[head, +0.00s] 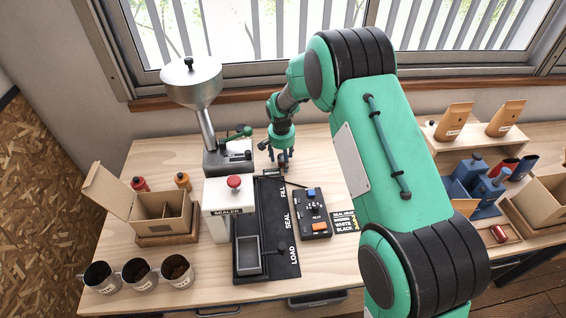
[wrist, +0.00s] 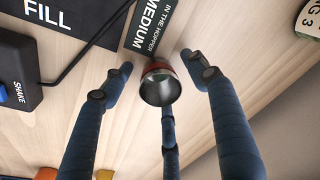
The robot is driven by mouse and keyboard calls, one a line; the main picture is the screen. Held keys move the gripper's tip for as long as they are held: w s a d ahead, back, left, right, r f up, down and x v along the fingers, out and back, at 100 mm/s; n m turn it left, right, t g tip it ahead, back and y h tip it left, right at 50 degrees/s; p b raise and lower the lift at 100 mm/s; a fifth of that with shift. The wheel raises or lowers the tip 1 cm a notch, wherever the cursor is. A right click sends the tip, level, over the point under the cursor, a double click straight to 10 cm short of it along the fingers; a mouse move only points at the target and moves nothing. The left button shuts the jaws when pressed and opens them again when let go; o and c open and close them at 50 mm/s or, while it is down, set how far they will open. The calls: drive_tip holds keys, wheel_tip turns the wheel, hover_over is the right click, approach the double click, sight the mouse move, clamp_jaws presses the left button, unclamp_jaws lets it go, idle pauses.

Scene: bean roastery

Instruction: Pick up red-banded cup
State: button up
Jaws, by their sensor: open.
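The red-banded cup (wrist: 160,88) stands on the wooden bench in the wrist view, its dark metallic mouth facing the camera and a red band showing at its far side. My gripper (wrist: 156,66) is open, with two blue fingers to the left and right of the cup and a third finger below it in the picture. Gaps show between the side fingers and the cup. In the head view my gripper (head: 281,160) points down at the back of the bench, near the FILL end of the black track; the cup cannot be made out clearly there.
The black track (head: 266,215) and the button box (head: 313,213) with its cable lie close by. The hopper machine (head: 192,85) and sealer (head: 233,205) stand to the left. A MEDIUM label (wrist: 150,22) lies beside the cup. Several bean cups (head: 139,276) stand at the front left.

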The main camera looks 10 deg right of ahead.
drive_tip(key=c, duration=1.1)
drive_tip(key=shift+r, duration=0.1)
wheel_tip(320, 180, up, 10)
drive_tip(key=shift+f+p, duration=0.1)
drive_tip(key=shift+p, duration=0.6)
